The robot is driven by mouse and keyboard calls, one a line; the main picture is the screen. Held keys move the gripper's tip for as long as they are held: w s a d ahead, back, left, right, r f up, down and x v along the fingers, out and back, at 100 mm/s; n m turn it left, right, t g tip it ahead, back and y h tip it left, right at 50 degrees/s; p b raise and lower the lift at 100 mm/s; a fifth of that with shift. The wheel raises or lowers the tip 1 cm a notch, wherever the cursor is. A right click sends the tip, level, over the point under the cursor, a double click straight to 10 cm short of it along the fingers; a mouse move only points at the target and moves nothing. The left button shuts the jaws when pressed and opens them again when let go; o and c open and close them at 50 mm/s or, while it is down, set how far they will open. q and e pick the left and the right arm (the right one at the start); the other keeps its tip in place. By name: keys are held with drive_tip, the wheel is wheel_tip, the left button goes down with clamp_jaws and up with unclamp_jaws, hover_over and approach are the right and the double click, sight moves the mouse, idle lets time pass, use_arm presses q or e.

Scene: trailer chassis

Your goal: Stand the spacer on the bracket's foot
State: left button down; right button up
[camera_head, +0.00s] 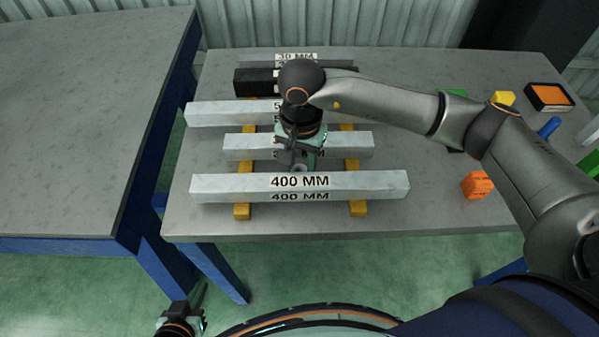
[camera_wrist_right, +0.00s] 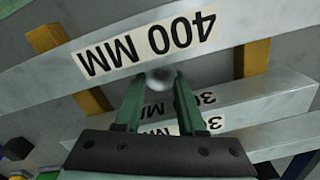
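My right gripper (camera_head: 298,163) points down over the bars, between the 400 MM bar and the bar behind it; it also shows in the right wrist view (camera_wrist_right: 160,80). Its green fingers flank a small round grey piece, which looks like the spacer (camera_wrist_right: 159,79), and seem closed on it at the tips. The piece's lower end and its height above the table are unclear. I cannot pick out the bracket or its foot in either view. My left gripper (camera_head: 178,322) is low at the bottom edge, away from the table; its fingers are not clear.
The 400 MM bar (camera_head: 230,187) and several other labelled bars lie across yellow strips (camera_head: 357,208) on the grey table (camera_head: 440,215). At right are an orange block (camera_head: 477,184), a yellow block (camera_head: 503,98) and an orange-topped box (camera_head: 548,96). The left table (camera_head: 70,110) is empty.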

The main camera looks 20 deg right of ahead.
clamp_jaws()
drive_tip(key=shift+r, duration=0.1)
